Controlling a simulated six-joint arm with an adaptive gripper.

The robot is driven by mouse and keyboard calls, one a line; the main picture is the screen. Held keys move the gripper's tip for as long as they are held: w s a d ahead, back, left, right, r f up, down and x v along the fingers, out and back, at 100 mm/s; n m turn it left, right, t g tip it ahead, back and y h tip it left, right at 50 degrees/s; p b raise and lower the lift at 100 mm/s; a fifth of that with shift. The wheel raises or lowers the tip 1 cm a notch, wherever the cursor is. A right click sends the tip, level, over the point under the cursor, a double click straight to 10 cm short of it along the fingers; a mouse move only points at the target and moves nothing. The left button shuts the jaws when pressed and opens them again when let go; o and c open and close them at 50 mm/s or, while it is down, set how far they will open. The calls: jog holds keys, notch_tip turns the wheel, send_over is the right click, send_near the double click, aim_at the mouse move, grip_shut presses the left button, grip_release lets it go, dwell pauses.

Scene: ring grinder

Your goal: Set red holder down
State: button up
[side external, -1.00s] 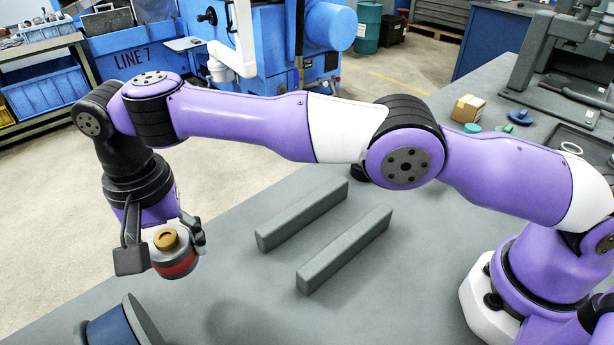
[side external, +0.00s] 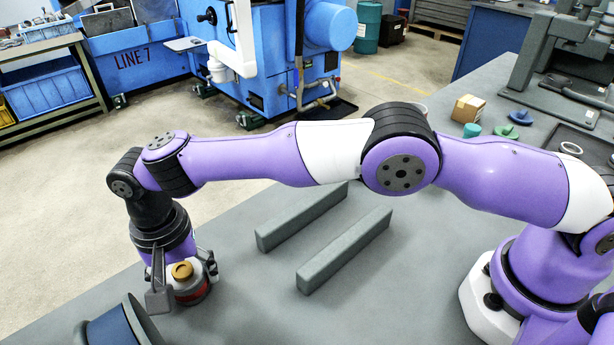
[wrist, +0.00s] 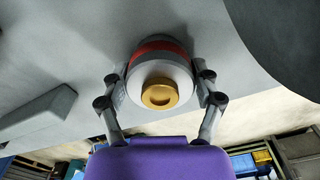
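The red holder (side external: 190,295) is a grey cylinder with a red band and a brass-coloured knob on top. It is upright, low over the grey table or touching it; I cannot tell which. My gripper (side external: 183,284) is shut on its sides near the table's left edge. In the wrist view the holder (wrist: 160,50) sits between the two fingers of my gripper (wrist: 161,90), one on each side. Its underside is hidden.
Two parallel grey bars (side external: 345,250) lie on the table (side external: 260,315) to the right of the holder. A dark blue round part (side external: 112,328) stands close by at the front left. The table between holder and bars is clear.

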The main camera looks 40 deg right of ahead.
aim_at(184, 264)
jog(key=shift+o, duration=0.4)
jog(key=r, duration=0.8)
jog(key=shift+w+d+r, duration=0.25)
jog(key=shift+d+r, duration=0.1)
jog(key=shift+r, duration=0.05)
jog(key=d+r+n+t+y, duration=0.1)
jog(key=d+r, duration=0.5)
jog(key=d, duration=0.2)
jog(key=d+r+n+t, duration=0.1)
jog(key=d+r+t, duration=0.1)
jog(key=d+r, duration=0.55)
jog(key=s+d+f+n+t+h, duration=0.1)
jog(key=s+d+f, duration=0.4)
jog(key=s+d, duration=0.9)
jog(key=shift+s+d+f+n+t, duration=0.2)
jog(key=shift+s+d+n+t, duration=0.15)
jog(key=shift+d+n+t, duration=0.5)
